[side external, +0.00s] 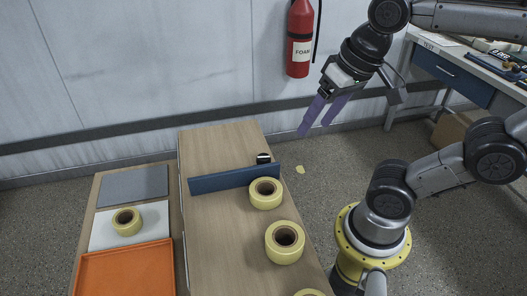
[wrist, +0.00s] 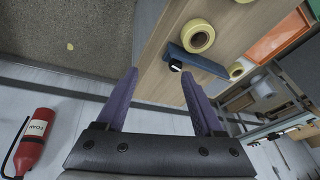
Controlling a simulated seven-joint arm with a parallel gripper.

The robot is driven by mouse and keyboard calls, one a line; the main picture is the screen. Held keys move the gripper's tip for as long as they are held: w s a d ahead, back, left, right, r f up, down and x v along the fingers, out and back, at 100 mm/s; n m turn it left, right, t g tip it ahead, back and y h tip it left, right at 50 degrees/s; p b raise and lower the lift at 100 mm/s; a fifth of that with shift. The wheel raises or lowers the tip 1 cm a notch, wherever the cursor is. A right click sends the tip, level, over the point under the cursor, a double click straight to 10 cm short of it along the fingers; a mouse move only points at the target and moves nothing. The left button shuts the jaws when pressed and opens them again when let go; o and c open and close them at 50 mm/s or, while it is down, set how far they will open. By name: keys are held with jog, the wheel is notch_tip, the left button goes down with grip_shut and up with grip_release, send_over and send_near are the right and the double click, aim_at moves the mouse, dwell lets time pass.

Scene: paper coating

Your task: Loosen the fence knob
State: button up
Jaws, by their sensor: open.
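The blue fence (side external: 233,180) stands across the wooden table, and it also shows in the wrist view (wrist: 200,62). The fence knob (side external: 263,158) is small and dark with a pale top, on the far side of the fence near its right end. My gripper (side external: 317,132) has purple fingers, open and empty, in the air to the right of and above the knob. In the wrist view the two fingers (wrist: 158,78) are spread apart, touching nothing.
Cream rolls stand on the wooden table (side external: 215,240), one (side external: 266,193) close against the fence's near side. Left of it are a grey sheet (side external: 133,186), a white sheet (side external: 101,233) with a roll, and an orange tray (side external: 127,272). A fire extinguisher (side external: 299,40) hangs behind.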

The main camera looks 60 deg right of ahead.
jog(key=w+r+m+g, duration=0.3)
jog(key=w+r+m, duration=0.1)
jog(key=w, duration=0.1)
jog(key=g, duration=0.1)
send_near(264, 157)
notch_tip(264, 157, down, 9)
jog(key=shift+w+r, duration=0.15)
jog(key=shift+r, duration=0.05)
dwell(0.3)
grip_shut()
